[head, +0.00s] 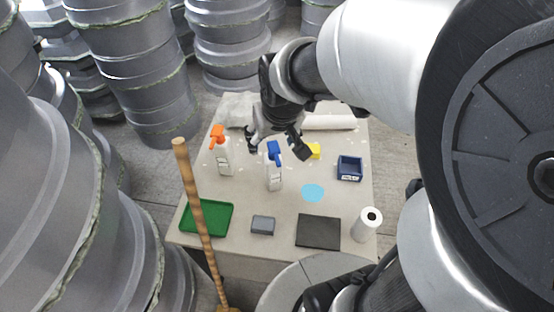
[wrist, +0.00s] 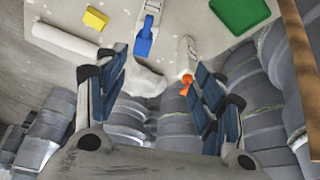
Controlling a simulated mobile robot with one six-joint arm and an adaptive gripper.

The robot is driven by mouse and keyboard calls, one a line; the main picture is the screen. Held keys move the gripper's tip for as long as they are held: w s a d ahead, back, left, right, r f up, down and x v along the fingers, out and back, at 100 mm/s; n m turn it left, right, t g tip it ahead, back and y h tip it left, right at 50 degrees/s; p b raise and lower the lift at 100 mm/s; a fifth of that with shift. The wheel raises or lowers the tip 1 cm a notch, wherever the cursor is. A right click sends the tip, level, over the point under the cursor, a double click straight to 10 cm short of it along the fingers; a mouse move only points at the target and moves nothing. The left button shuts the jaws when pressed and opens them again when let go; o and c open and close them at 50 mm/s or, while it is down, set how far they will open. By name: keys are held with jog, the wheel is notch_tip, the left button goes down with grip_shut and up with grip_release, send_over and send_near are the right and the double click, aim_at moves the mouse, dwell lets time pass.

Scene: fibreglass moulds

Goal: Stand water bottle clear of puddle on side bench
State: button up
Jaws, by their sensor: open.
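Two white trigger-spray bottles stand upright on the side bench (head: 345,205). One has a blue head (head: 274,172) and the other, to its left, an orange head (head: 223,155). Their labels are too small to read, so I cannot tell which is the water bottle. Both show in the wrist view: the blue trigger (wrist: 144,40) and the orange trigger (wrist: 187,84). A light-blue puddle (head: 312,192) lies right of the blue-headed bottle, apart from its base. My gripper (head: 277,143) is open and empty above the back of the bench, behind the blue-headed bottle.
A green tray (head: 207,218), grey block (head: 262,225), dark flat slab (head: 318,231) and paper roll (head: 367,224) line the front. A blue bin (head: 349,168) and yellow block (head: 315,151) sit right. A wooden pole (head: 198,215) rises at front left. Grey moulds (head: 130,70) stand behind.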

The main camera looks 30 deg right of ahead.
jog(key=s+a+r, duration=0.2)
jog(key=s+r, duration=0.1)
jog(key=s, duration=0.5)
jog(key=s+a+r+n, duration=0.1)
jog(key=s+a+r, duration=0.2)
jog(key=s, duration=0.6)
jog(key=shift+r+n+y, duration=0.3)
jog(key=shift+r, duration=0.2)
jog(key=shift+w+a, duration=0.1)
dwell(0.5)
